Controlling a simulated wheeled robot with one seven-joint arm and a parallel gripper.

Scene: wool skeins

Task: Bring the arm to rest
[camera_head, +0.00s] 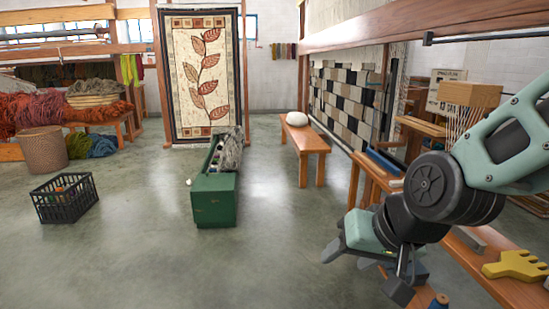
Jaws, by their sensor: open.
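My arm (440,190), pale green with dark grey joints, reaches in from the right side of the view, above a wooden bench. My gripper (368,274) hangs at the lower right and points downward over the bench's near left edge. Its dark fingers are apart, and I see nothing held between them. Part of the bench is hidden behind the arm.
The wooden bench (515,289) below my arm carries a yellow comb-like tool (516,266) and a blue spool (439,301). A green chest (214,201), a black crate (65,199) and a low bench (305,141) stand farther off. Open floor lies at centre.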

